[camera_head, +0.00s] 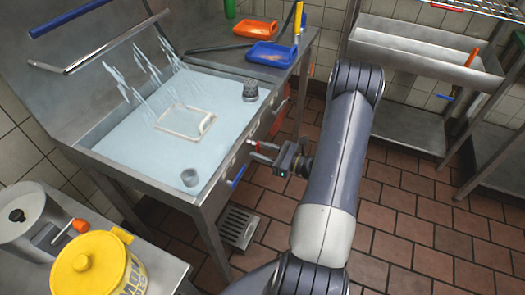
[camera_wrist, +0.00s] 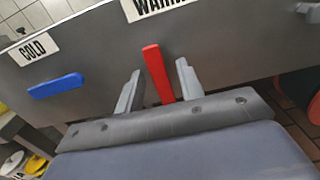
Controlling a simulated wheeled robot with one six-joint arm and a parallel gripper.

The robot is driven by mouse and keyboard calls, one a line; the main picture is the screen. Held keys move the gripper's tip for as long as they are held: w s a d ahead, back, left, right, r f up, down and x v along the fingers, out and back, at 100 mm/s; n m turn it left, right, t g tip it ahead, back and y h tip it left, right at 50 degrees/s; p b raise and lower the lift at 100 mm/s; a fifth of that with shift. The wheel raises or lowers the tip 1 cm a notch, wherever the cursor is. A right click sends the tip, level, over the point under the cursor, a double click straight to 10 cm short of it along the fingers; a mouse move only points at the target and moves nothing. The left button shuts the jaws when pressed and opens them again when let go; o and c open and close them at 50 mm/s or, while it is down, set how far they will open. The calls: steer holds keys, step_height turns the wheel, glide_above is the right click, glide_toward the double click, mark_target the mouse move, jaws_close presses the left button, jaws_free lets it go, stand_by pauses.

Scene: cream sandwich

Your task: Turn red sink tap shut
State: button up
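The red tap handle (camera_wrist: 158,72) is on the sink's front panel and stands nearly upright in the wrist view. My gripper (camera_wrist: 160,68) is open, with one finger on each side of the handle. Small gaps show between fingers and handle. In the head view the red handle (camera_head: 262,144) is small and my gripper (camera_head: 263,153) is at it, from the right. The sink (camera_head: 120,135) holds pale water, and streaks of water show at its back.
A yellow tub (camera_head: 85,265) stands at lower left. A metal shelf (camera_head: 425,50) is at right. The tiled floor (camera_head: 420,215) below is open.

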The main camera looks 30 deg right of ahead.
mark_target(255, 138)
jaws_close()
steer(key=shift+b, duration=0.35)
steer(key=n+b, duration=0.5)
steer(key=b, duration=0.2)
steer(key=w+d+r+n+b, duration=0.1)
steer(key=n+b, duration=0.5)
steer(key=b, duration=0.2)
steer(key=n+b, duration=0.5)
steer(key=b, duration=0.2)
steer(key=shift+w+d+r+b, duration=0.2)
steer(key=shift+d+r+b, duration=0.1)
steer(key=shift+d, duration=0.1)
steer(key=shift+r+n+b, duration=0.25)
steer(key=shift+n+b, duration=0.65)
steer(key=shift+n, duration=0.1)
steer(key=shift+r, duration=0.1)
